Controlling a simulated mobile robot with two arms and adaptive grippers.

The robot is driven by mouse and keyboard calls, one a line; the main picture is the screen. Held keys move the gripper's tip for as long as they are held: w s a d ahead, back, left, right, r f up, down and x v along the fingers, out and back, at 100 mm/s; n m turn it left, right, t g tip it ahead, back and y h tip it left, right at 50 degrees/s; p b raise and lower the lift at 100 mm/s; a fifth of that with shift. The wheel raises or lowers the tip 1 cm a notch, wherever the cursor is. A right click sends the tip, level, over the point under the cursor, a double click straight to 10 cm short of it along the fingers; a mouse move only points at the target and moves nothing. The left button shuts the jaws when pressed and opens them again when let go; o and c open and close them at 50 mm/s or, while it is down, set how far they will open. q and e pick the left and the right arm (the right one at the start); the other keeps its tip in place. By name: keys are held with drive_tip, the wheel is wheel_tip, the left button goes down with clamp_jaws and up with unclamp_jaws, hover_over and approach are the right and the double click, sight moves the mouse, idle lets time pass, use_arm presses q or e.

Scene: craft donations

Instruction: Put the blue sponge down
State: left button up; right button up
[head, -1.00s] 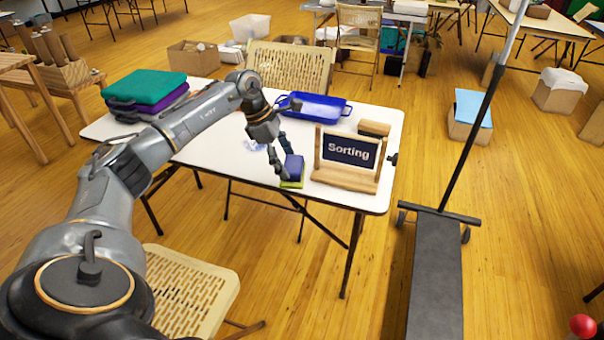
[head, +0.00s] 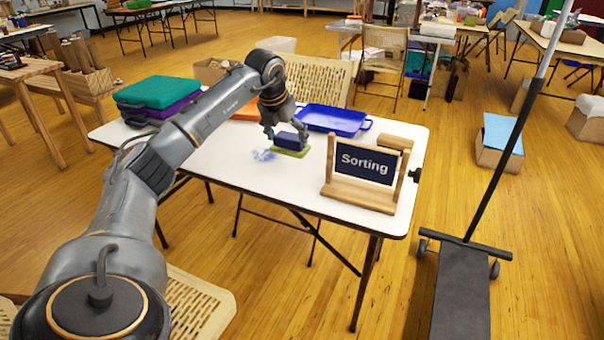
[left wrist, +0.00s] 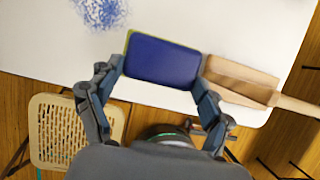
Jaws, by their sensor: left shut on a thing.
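The blue sponge (head: 286,139), with a yellow-green layer underneath, is between the fingers of my left gripper (head: 286,132). It is over the white table (head: 225,180), left of the Sorting sign (head: 364,166) and in front of the blue tray (head: 333,119). I cannot tell whether its underside touches the table. In the left wrist view, the two fingers of my left gripper (left wrist: 162,77) close on opposite ends of the sponge (left wrist: 161,60), and a strip of its yellow-green layer shows. My right gripper is out of view.
A blue smear (head: 263,155) marks the tabletop just left of the sponge. Chairs stand behind and in front. The tabletop's front middle is clear. A wheeled stand (head: 462,250) is at the right.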

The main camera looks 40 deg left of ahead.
sight(299, 154)
use_arm(q)
drive_tip(key=d+f, duration=0.2)
drive_tip(key=f, duration=0.1)
drive_tip(key=d+f, duration=0.1)
drive_tip(key=f, duration=0.1)
drive_tip(key=shift+w+d, duration=0.4)
drive_tip(key=f, duration=0.2)
drive_tip(key=f+b, duration=0.1)
drive_tip(key=shift+d+f, duration=0.15)
drive_tip(key=shift+d, duration=0.15)
drive_tip(key=shift+f, duration=0.3)
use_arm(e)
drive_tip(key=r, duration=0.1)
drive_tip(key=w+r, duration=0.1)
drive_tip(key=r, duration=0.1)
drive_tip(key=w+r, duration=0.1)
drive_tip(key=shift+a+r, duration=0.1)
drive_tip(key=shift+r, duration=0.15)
use_arm(q)
drive_tip(key=o, duration=0.8)
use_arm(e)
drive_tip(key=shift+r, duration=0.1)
